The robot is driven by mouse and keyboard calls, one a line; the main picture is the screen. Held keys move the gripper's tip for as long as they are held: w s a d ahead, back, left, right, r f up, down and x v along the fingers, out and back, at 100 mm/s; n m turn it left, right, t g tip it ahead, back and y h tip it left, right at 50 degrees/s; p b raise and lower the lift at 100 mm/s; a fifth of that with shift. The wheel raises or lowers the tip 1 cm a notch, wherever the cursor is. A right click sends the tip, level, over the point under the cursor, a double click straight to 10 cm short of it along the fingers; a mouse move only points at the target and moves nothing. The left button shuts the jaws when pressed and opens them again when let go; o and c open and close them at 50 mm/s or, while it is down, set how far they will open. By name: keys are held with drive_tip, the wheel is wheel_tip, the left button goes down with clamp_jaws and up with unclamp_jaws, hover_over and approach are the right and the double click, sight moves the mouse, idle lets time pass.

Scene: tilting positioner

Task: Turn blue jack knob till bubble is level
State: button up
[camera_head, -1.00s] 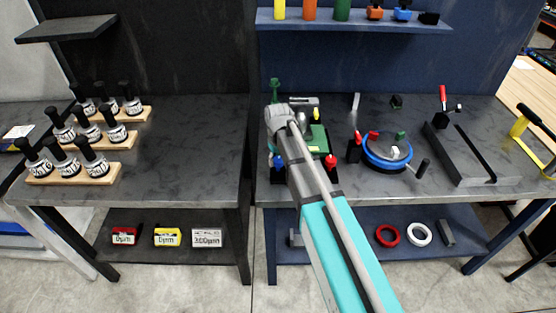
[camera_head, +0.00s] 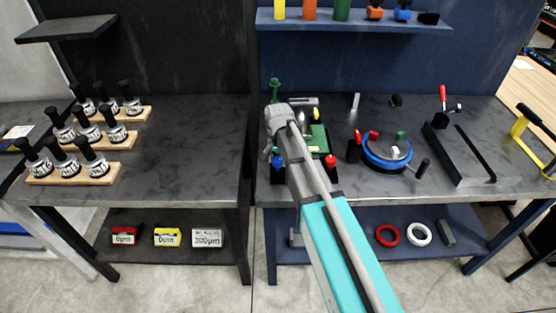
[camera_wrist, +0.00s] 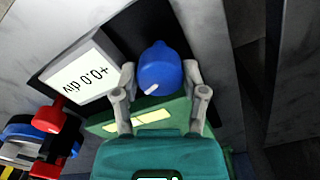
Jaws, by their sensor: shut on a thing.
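The blue jack knob (camera_wrist: 158,72) is in the upper middle of the wrist view, with a pale pointer mark at its lower left edge. My gripper (camera_wrist: 161,80) is shut on it, one grey finger on each side. In the head view the blue knob (camera_head: 277,162) shows just left of my arm, at the front of the tilting positioner. A white readout (camera_wrist: 80,78) beside the knob appears upside down and seems to read +0.0 div. Yellow strips (camera_wrist: 152,118) show on the green plate (camera_wrist: 177,110) between my fingers. I cannot make out the bubble itself.
A red knob (camera_head: 331,162) stands right of my arm; red parts also show in the wrist view (camera_wrist: 47,120). A blue-ringed round fixture (camera_head: 385,165) and a grey slotted block (camera_head: 470,150) stand further right.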

drive_tip(key=shift+m, duration=0.9)
drive_tip(key=o, duration=1.1)
drive_tip(key=shift+o, duration=0.2)
drive_tip(key=shift+n, duration=0.4)
